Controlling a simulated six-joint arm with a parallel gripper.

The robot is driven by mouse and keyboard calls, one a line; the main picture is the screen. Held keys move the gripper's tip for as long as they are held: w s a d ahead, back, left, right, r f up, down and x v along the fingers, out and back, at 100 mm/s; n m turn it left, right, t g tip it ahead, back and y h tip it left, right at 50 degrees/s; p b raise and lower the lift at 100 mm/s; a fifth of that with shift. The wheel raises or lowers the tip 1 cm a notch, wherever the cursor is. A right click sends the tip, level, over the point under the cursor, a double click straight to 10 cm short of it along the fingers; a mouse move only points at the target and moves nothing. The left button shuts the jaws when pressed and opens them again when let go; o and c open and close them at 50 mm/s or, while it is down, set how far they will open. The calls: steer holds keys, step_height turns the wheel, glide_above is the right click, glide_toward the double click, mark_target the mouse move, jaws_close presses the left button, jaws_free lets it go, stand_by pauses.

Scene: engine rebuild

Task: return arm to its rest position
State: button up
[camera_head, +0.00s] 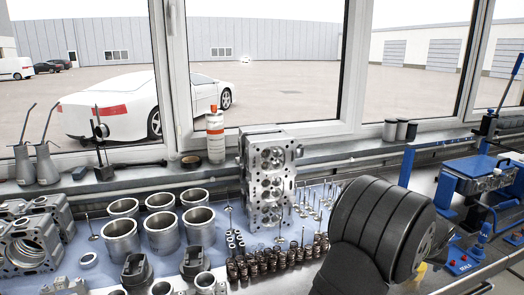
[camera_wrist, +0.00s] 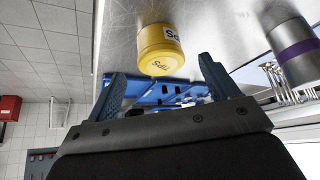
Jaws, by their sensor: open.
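My gripper (camera_wrist: 163,85) shows in the wrist view with its two blue fingers spread wide apart. I see nothing held between them. A yellow can (camera_wrist: 161,50) with a white label stands beyond the fingertips, apart from them. My dark arm fills the lower right of the head view, in front of the bench. The gripper itself cannot be made out in the head view.
A metal cylinder head (camera_head: 266,180) stands on the blue mat, with cylinder liners (camera_head: 166,232) to its left. Springs (camera_head: 270,264) lie in front. A blue press-like fixture (camera_head: 485,180) is at right. The wrist view also shows a purple-banded cylinder (camera_wrist: 296,50) and blue equipment (camera_wrist: 168,95).

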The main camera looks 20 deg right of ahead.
steer(key=x, duration=0.4)
steer(key=shift+d+f, duration=0.15)
steer(key=shift+f, duration=0.15)
step_height(320, 180, up, 4)
steer(key=shift+w+d+r, duration=0.1)
steer(key=shift+r, duration=0.15)
steer(key=s+a+r, duration=0.1)
steer(key=s+r, duration=0.6)
steer(key=s, duration=0.5)
steer(key=w+a+r+n+t+y, duration=0.1)
steer(key=w+a+n, duration=0.1)
steer(key=w+a, duration=0.7)
steer(key=w+a+r+n, duration=0.1)
steer(key=w+a, duration=0.4)
steer(key=w, duration=0.8)
steer(key=w+a+r+n+y, duration=0.1)
steer(key=w+a+n, duration=0.1)
steer(key=w+a, duration=0.6)
steer(key=w+a+r+n+y, duration=0.1)
steer(key=w+a+n, duration=0.1)
steer(key=w+a, duration=0.7)
steer(key=a, duration=0.7)
steer(key=shift+r+t, duration=0.35)
steer(key=shift+t, duration=0.05)
